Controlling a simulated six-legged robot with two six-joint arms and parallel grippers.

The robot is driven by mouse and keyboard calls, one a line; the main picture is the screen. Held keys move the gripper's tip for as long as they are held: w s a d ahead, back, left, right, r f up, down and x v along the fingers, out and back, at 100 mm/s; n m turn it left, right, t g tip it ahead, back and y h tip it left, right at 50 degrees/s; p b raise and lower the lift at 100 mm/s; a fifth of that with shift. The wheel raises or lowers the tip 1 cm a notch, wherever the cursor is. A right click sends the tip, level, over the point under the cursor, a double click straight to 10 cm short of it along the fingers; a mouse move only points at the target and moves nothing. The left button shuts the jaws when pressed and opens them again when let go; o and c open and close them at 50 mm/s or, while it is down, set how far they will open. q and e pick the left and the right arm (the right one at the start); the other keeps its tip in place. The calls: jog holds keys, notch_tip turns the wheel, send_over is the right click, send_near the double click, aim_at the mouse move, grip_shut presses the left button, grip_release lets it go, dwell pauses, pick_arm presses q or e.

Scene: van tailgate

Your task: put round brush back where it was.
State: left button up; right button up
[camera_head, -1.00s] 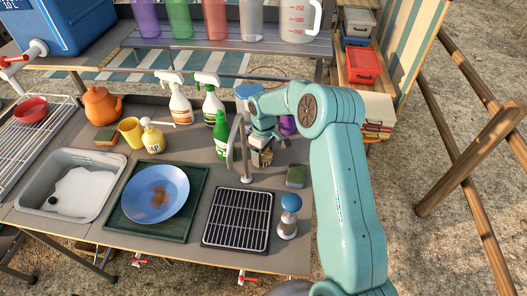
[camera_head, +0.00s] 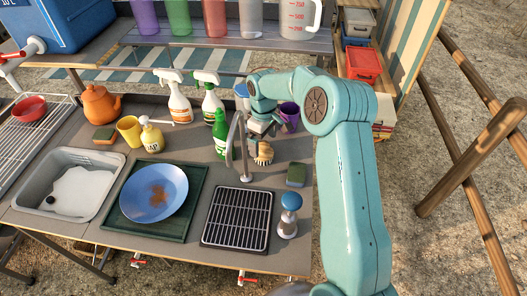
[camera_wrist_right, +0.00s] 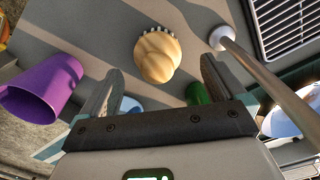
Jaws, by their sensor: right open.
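The round brush (camera_head: 263,153) has a tan, rounded wooden body and pale bristles. It rests on the grey counter behind the drain grate, beside the foot of the grey tap. My right gripper (camera_head: 262,132) is just above and behind it. In the right wrist view the brush (camera_wrist_right: 158,55) lies beyond the two open fingers (camera_wrist_right: 160,82), with nothing held between them. My left gripper is not in view.
The tap (camera_head: 241,150) stands close on the left, with a green bottle (camera_head: 221,138) beside it. A purple cup (camera_head: 289,114) is behind right. A sponge (camera_head: 296,175) and a blue-topped dispenser (camera_head: 289,215) are at the right edge.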

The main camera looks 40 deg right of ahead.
aim_at(263, 145)
notch_tip(263, 145, up, 6)
jog(key=shift+r+b, duration=0.25)
jog(key=shift+b, duration=0.05)
dwell(0.4)
